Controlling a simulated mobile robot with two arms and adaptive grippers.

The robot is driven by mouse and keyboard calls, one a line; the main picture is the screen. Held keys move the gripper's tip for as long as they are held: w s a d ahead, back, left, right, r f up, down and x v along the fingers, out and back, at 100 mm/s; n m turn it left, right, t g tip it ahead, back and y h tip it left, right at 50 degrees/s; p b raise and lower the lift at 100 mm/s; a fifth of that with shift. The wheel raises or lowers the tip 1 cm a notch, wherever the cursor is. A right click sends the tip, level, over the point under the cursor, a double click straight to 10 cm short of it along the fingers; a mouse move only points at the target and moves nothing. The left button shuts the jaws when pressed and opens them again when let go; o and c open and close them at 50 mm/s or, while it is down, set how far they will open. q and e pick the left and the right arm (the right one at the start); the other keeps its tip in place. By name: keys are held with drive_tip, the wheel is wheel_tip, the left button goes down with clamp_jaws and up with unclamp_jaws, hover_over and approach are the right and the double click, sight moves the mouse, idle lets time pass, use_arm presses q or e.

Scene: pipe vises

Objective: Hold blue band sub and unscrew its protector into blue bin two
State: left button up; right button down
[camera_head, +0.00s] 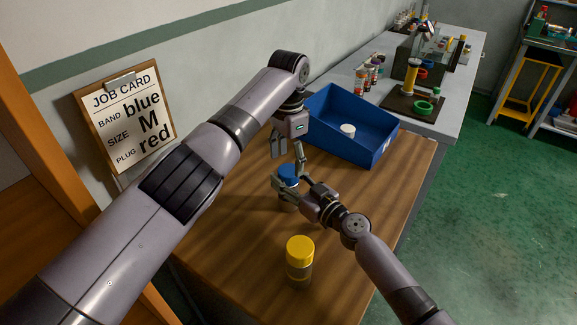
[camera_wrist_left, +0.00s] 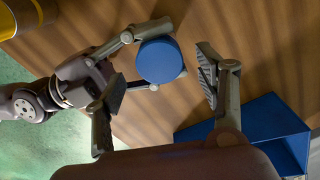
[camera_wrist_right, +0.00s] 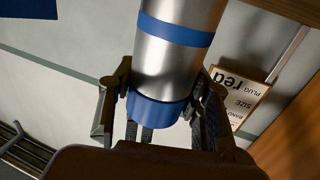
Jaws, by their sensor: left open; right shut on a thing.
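The blue band sub (camera_wrist_right: 180,60) is an upright silver cylinder with a blue band. Its blue protector (camera_head: 289,172) caps the top, and the round top shows in the left wrist view (camera_wrist_left: 158,60). My right gripper (camera_head: 290,186) is shut on the sub from the side, its fingers on either side near the capped end. My left gripper (camera_head: 290,163) is open above the protector, fingers pointing down and apart from it.
A yellow-capped cylinder (camera_head: 299,262) stands at the table's front. A grey bench (camera_head: 440,115) with vises and small parts lies beyond. The wooden table (camera_head: 235,250) has bare room around the sub.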

sight(289, 169)
use_arm(q)
wheel_tip(289, 169, up, 3)
drive_tip(key=shift+r, duration=0.15)
drive_tip(key=shift+f, duration=3.85)
drive_tip(key=c, duration=1.1)
drive_tip(key=o, duration=1.2)
